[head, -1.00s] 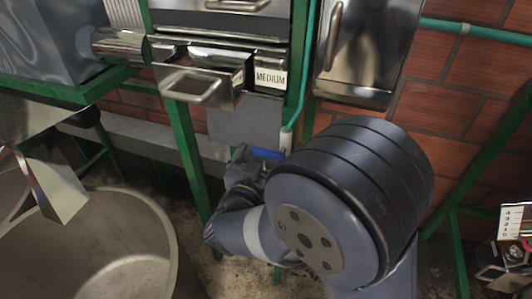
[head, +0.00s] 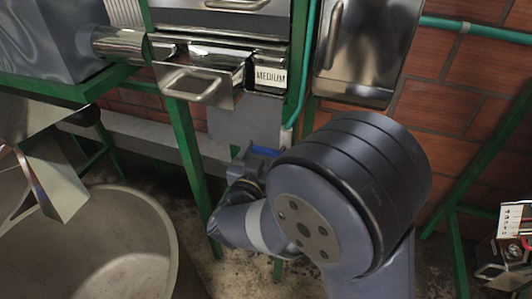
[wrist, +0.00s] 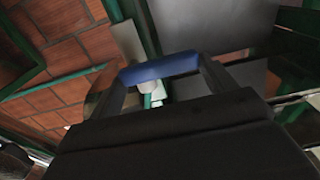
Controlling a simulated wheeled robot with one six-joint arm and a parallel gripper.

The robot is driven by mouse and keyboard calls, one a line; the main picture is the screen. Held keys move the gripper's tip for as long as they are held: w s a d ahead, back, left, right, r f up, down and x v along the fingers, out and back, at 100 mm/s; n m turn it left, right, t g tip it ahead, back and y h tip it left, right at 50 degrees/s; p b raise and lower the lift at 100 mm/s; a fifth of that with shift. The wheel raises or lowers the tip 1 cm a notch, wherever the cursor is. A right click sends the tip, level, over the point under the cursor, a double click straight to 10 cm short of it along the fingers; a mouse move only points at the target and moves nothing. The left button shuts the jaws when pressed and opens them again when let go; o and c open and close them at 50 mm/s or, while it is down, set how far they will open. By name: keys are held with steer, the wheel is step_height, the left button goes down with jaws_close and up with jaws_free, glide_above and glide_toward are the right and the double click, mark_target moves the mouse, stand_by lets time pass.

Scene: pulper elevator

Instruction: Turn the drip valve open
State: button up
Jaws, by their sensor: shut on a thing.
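The drip valve's blue handle (wrist: 160,68) lies between the two dark fingers of my gripper (wrist: 162,82) in the wrist view. My gripper is shut on this handle. In the head view the blue handle (head: 264,152) shows just beyond my gripper (head: 252,160), below the teal pipe. The white valve body (wrist: 150,87) shows partly behind the handle in the wrist view. My arm hides most of the valve in the head view.
A metal drawer labelled MEDIUM (head: 270,76) and its handle (head: 190,84) are above. Green frame legs (head: 186,150) stand close to my arm. A large round tub (head: 110,240) is at lower left. A brick wall (head: 450,100) is behind.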

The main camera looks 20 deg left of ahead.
steer(key=c, duration=0.3)
steer(key=shift+c, duration=0.2)
steer(key=n+p, duration=0.1)
steer(key=n, duration=0.1)
steer(key=n+p, duration=0.1)
steer(key=p, duration=0.1)
steer(key=shift+f+n, duration=0.35)
steer(key=shift+n, duration=0.05)
steer(key=shift+s+d+f+n+p, duration=0.1)
steer(key=shift+d+f+n+p, duration=0.35)
steer(key=shift+n+p, duration=1.35)
steer(key=shift+w+d+f+n+p, duration=0.1)
steer(key=shift+d+f+n+p, duration=0.4)
steer(key=shift+n, duration=2.45)
steer(key=shift+s+d+f+n+p, duration=0.15)
steer(key=shift+f+n+p, duration=0.85)
steer(key=shift+n, duration=1.35)
steer(key=shift+r, duration=0.25)
